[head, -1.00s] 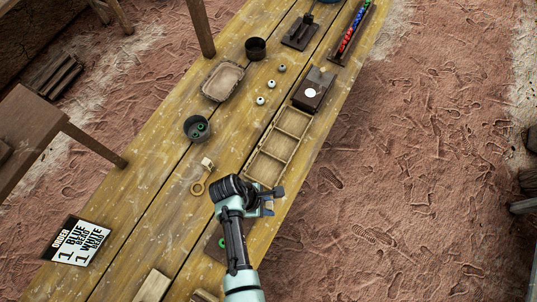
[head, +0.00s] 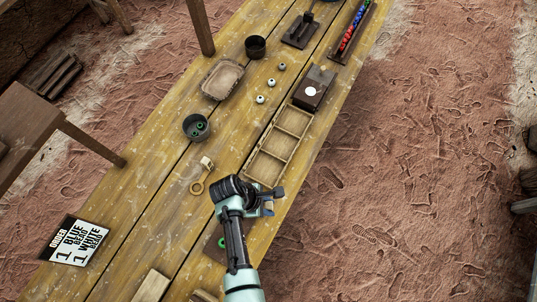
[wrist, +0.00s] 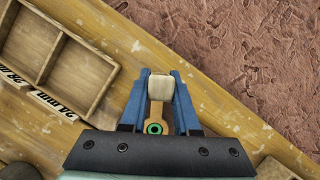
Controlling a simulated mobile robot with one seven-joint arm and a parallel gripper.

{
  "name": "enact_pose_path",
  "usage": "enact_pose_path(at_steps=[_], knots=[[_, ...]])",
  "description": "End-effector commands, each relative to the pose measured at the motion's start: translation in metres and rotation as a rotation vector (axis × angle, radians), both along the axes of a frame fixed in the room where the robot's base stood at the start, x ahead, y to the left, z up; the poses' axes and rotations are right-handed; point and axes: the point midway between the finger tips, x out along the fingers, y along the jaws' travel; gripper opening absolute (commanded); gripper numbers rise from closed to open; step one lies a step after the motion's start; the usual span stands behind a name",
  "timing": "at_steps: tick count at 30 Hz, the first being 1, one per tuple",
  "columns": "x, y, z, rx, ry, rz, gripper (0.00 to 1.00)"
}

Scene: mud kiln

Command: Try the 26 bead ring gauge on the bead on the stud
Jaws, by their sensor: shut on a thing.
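My gripper (wrist: 160,98) is shut on the pale block-shaped handle of a wooden ring gauge (wrist: 161,88). The gauge's ring points back toward my palm. A green bead (wrist: 154,128) with a dark centre shows inside the ring's outline in the wrist view. I cannot tell whether the ring is around the bead or above it. No number is readable on the held gauge. In the head view my gripper (head: 270,199) is low over the table, just below the sorting tray. A green bead (head: 221,242) also shows on a dark board left of my arm.
The three-compartment tray (head: 251,173) has size labels in the wrist view. Another ring gauge (head: 197,188) lies left of my gripper. A dark cup (head: 186,129) holds green beads. Several loose beads, a shallow dish (head: 207,92) and a dark box (head: 322,78) stand farther up. An order card (head: 57,255) lies lower left.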

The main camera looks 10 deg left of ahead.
Motion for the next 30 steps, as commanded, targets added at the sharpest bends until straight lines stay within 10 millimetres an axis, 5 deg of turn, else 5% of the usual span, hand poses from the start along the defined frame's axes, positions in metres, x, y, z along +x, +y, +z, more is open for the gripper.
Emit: enact_pose_path(at_steps=[14,30], knots=[[0.0,0.0,0.002,0.0,0.0,0.0,0.0],[0.0,0.0,0.027,0.0,0.0,0.0,0.0]])
